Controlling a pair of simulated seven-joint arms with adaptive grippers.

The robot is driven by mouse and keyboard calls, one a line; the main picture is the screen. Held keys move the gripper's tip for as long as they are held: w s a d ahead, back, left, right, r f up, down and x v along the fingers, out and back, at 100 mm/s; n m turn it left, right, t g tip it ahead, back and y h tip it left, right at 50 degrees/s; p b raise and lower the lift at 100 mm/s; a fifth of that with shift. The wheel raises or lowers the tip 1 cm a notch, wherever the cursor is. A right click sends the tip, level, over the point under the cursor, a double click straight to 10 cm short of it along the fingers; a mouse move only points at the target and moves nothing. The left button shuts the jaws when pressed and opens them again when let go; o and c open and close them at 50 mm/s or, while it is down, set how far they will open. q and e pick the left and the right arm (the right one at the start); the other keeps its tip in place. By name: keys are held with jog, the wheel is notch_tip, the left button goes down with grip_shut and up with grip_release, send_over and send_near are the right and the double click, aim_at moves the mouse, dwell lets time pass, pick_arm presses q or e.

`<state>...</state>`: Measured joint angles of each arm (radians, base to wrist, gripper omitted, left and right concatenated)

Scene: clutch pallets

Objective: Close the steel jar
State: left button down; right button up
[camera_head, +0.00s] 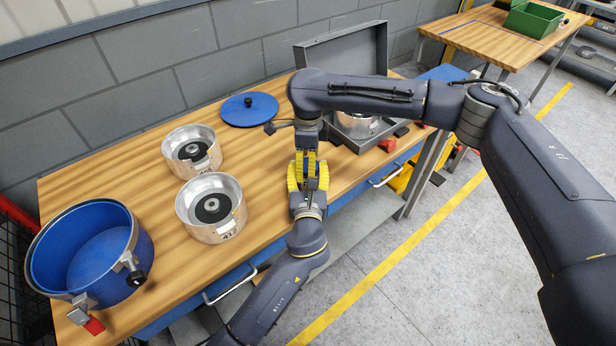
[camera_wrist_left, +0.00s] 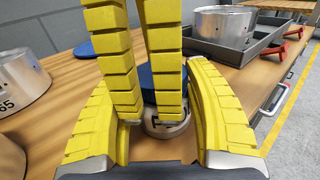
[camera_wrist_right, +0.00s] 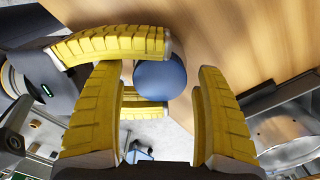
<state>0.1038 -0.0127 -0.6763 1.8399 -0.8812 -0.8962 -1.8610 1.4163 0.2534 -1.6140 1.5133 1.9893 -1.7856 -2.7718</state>
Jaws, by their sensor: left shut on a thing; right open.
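The small steel jar (camera_wrist_left: 158,129) is between my left gripper's yellow fingers, which are shut on it. Its blue lid (camera_wrist_left: 147,77) sits over its top; I cannot tell how tightly. The round blue lid top also shows in the right wrist view (camera_wrist_right: 160,77). My left gripper (camera_head: 309,190) holds the jar above the table's front edge. My right gripper (camera_head: 308,160) comes down from above, open, with its fingers on either side of the lid. In the head view the fingers mostly hide the jar.
On the wooden table (camera_head: 270,200) stand two steel pots (camera_head: 180,160) (camera_head: 231,223), a blue-lined pot (camera_head: 140,245) and a flat blue lid (camera_head: 249,109). A grey case (camera_head: 335,52) with a steel pot (camera_head: 352,121) is behind my right arm. A green bin (camera_head: 535,20) stands on a far table.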

jog(key=c, duration=1.3)
jog(key=o, duration=1.2)
jog(key=shift+r, duration=2.3)
jog(key=shift+o, duration=0.5)
